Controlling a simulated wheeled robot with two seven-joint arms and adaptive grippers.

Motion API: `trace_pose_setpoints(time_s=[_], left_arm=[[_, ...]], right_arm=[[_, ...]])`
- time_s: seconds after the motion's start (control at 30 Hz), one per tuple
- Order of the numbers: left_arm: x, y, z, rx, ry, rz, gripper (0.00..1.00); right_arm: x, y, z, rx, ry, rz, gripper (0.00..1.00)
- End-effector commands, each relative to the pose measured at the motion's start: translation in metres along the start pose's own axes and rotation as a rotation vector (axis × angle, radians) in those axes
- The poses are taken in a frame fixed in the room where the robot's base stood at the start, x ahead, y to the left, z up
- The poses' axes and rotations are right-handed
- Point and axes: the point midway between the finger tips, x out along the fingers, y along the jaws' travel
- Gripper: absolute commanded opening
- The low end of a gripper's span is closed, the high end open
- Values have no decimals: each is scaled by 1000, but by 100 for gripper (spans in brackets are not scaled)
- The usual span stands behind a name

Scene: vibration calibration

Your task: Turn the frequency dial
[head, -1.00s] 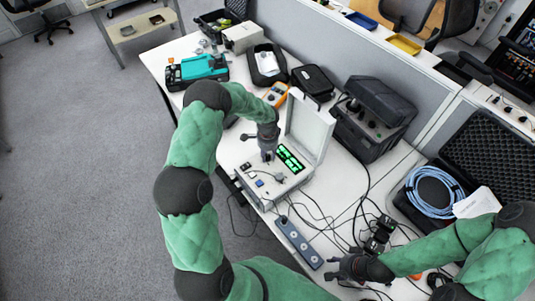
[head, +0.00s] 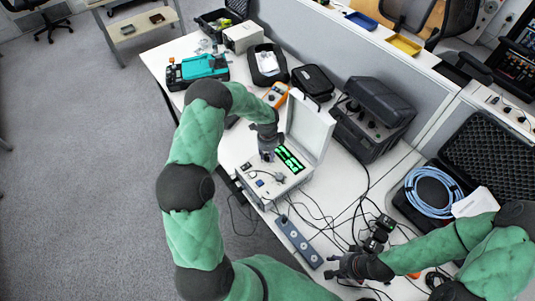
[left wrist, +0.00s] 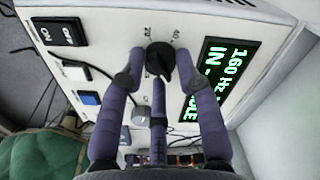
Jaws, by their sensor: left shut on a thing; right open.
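The white calibrator case (head: 248,189) stands on the table with its lid (head: 309,126) raised. Its panel holds a green-lit display (head: 289,159), which reads "160 Hz" and "IN" in the left wrist view (left wrist: 222,82). Left of the display is the black frequency dial (left wrist: 160,62). My left gripper (left wrist: 160,70) is over the panel, its fingers closed around the dial; in the head view the gripper (head: 268,154) hides the dial. My right gripper (head: 333,267) is open and empty at the table's lower right, apart from the case.
Switches (left wrist: 62,32) and a smaller grey knob (left wrist: 144,116) sit near the dial. A black case (head: 372,118) stands behind, and a coiled blue cable (head: 432,193) lies at right.

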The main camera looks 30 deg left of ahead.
Motion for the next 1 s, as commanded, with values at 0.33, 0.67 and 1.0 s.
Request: trace_pose_setpoints(time_s=[0.33, 0.67, 1.0], left_arm=[[-3, -5, -2, 32, 3, -15, 0], [-3, -5, -3, 31, 3, -14, 55], [-2, -2, -1, 31, 1, -6, 55]], right_arm=[[-1, 0, 0, 0, 0, 0, 45], [-1, 0, 0, 0, 0, 0, 45], [-1, 0, 0, 0, 0, 0, 45]])
